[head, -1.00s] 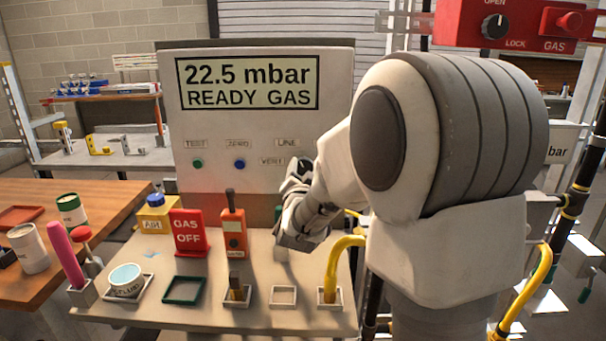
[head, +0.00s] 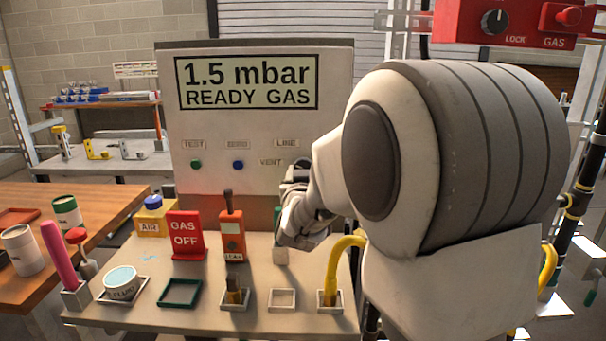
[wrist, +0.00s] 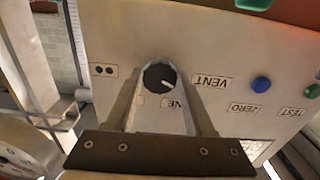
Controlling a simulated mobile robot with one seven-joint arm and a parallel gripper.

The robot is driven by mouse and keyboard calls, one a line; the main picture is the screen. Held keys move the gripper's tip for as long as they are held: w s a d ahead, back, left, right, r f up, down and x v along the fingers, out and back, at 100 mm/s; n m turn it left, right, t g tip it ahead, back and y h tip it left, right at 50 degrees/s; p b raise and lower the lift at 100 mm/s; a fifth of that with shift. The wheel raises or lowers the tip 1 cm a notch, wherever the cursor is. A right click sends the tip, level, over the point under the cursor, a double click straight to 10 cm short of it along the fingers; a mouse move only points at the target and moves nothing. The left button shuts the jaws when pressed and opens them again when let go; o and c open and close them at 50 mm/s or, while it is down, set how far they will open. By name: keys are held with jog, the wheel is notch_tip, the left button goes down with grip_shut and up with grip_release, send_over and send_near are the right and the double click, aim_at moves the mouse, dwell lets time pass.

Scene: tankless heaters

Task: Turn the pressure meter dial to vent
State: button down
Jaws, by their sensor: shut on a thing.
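The pressure meter (head: 230,130) is a grey upright panel whose screen (head: 248,83) reads "1.5 mbar READY GAS". In the wrist view its round black dial (wrist: 158,76) shows between the fingers of my gripper (wrist: 160,75), which is shut on it. A white pointer mark on the dial points to the right and slightly down in that view. The VENT label (wrist: 212,82) is right of the dial there, and the LINE label (wrist: 174,103) is below it, partly covered by a finger. In the head view my wrist hides the dial.
The bench (head: 215,318) in front holds a red GAS OFF sign (head: 186,235), an orange handheld device (head: 232,236), a yellow AIR box (head: 151,218) and several small trays. A yellow hose (head: 336,262) stands close below my wrist. A red lock box (head: 515,22) hangs at upper right.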

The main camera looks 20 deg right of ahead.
jog(key=shift+r, duration=0.1)
dwell(0.4)
jog(key=shift+c, duration=1.3)
grip_release()
jog(key=b+v, duration=0.4)
jog(key=v, duration=1.3)
jog(key=shift+s, duration=0.15)
jog(key=shift+n, duration=0.3)
